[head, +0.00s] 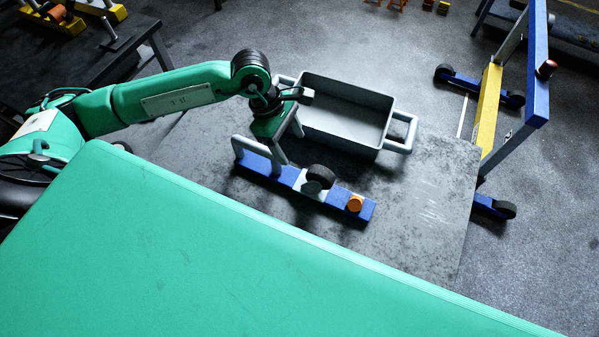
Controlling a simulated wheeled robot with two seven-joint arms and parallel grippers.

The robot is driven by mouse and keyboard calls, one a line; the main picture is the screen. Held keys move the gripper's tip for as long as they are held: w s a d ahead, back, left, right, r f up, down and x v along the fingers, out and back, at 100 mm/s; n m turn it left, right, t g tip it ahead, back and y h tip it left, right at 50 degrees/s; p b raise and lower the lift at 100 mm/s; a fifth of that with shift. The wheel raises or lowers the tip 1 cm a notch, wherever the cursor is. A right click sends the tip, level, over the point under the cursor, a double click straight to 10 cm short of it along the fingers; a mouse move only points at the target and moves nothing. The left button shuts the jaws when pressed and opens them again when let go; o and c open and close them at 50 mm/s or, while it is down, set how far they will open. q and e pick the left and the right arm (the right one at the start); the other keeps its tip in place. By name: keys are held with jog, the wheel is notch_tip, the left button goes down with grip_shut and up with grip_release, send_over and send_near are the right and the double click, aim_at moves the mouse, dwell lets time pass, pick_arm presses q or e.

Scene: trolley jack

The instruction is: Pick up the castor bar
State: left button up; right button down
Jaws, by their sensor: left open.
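The castor bar (285,178) is a blue bar lying on a dark grey worktop. It has a light grey section in the middle, a black wheel (320,176) beside it and an orange round piece (355,203) near its right end. A grey upright handle-like loop (242,146) stands at its left end. My left gripper (287,149) is open just above the left part of the bar, close to this loop. Whether its fingers touch the loop cannot be told. My right gripper is not in view.
A grey tray (345,117) with side handles stands on the worktop (425,215) just behind the bar. A blue and yellow wheeled frame (490,105) stands on the floor at the right. The worktop right of the bar is clear.

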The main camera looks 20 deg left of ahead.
aim_at(306, 176)
pick_arm(q)
jog(key=p+x, duration=0.1)
jog(key=x, duration=0.6)
jog(key=shift+s+d+r+p, duration=0.1)
jog(key=shift+p, duration=0.25)
jog(key=shift+s+d+f+p, duration=0.15)
jog(key=shift+d+f+p, duration=0.05)
jog(key=shift+f+p, duration=0.2)
jog(key=x, duration=0.1)
jog(key=p+x, duration=0.1)
jog(key=x, duration=0.1)
jog(key=shift+s+f+p, duration=0.15)
jog(key=shift+s+p, duration=0.1)
jog(key=shift+p, duration=0.15)
jog(key=shift+d+f, duration=0.25)
jog(key=shift+f, duration=0.4)
grip_shut()
jog(key=shift+w+r, duration=0.1)
jog(key=shift+r, duration=0.05)
